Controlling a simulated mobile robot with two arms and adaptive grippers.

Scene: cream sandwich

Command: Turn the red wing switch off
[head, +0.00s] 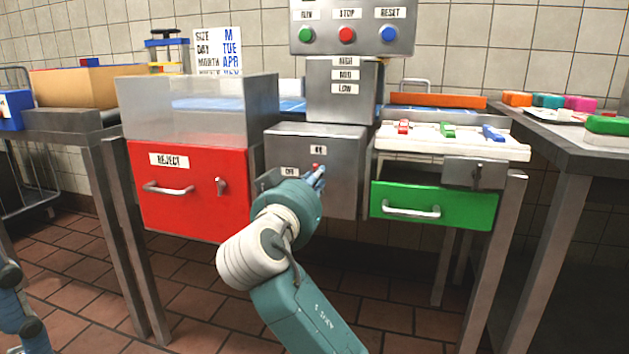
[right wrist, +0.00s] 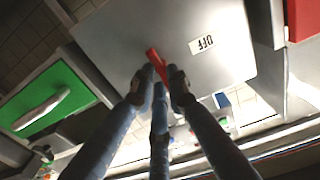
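The red wing switch (head: 315,167) is on the front of the grey metal box (head: 345,190) in the middle, with an ON label (head: 318,150) above it and an OFF label (head: 289,171) to its left. My right gripper (head: 317,178) is at the switch and hides part of it. In the right wrist view the red wing (right wrist: 155,60) stands tilted between the fingertips of my right gripper (right wrist: 161,74), which are closed in on it. The OFF label (right wrist: 201,44) shows upside down beside it. My left gripper is out of view; only part of my left arm shows.
A red REJECT drawer (head: 190,205) is left of the grey box and a green drawer (head: 440,205) is right of it. A panel (head: 350,15) with green, red and blue buttons stands above. A white tray (head: 450,146) with coloured clips is at the right.

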